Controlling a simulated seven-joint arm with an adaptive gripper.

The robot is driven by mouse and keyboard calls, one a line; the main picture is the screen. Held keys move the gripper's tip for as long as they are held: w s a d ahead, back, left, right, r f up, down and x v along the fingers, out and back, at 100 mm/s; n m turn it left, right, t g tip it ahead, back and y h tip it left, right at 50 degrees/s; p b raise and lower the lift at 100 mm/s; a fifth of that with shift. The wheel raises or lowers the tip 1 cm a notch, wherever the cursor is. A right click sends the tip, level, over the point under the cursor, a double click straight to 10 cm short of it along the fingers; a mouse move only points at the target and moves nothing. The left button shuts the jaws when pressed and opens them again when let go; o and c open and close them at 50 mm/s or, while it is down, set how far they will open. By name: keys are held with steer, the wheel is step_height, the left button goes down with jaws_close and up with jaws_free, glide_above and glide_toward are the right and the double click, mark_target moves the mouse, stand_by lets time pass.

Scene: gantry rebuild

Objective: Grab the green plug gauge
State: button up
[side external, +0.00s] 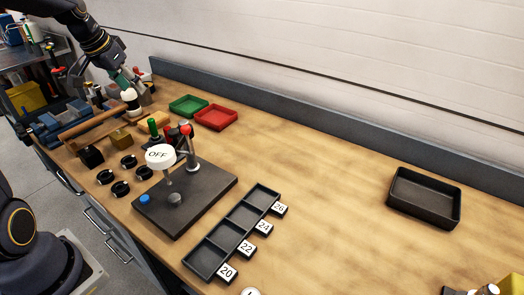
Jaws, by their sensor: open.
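The green plug gauge (153,127) appears as an upright green handle just left of the red and dark parts behind the fixture. Its lower end is hard to make out.
Black rings (120,189) lie left. Green (188,106) and red (216,118) trays stand behind; a numbered tray (232,233) lies in front. The table right of centre is clear up to a black bin (424,199).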

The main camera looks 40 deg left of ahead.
mark_target(149, 121)
steer(key=shift+n, duration=0.4)
steer(key=x, duration=0.4)
steer(key=s+a+x, duration=0.1)
steer(key=x, duration=0.3)
steer(key=a+x, duration=0.1)
steer(key=x, duration=0.3)
steer(key=shift+s+f, duration=0.35)
steer(key=shift+f, duration=0.05)
steer(key=shift+a+x, duration=0.15)
steer(key=shift+x, duration=1.2)
steer(key=shift+a+x, duration=0.1)
steer(key=shift+x, duration=1.3)
jaws_close()
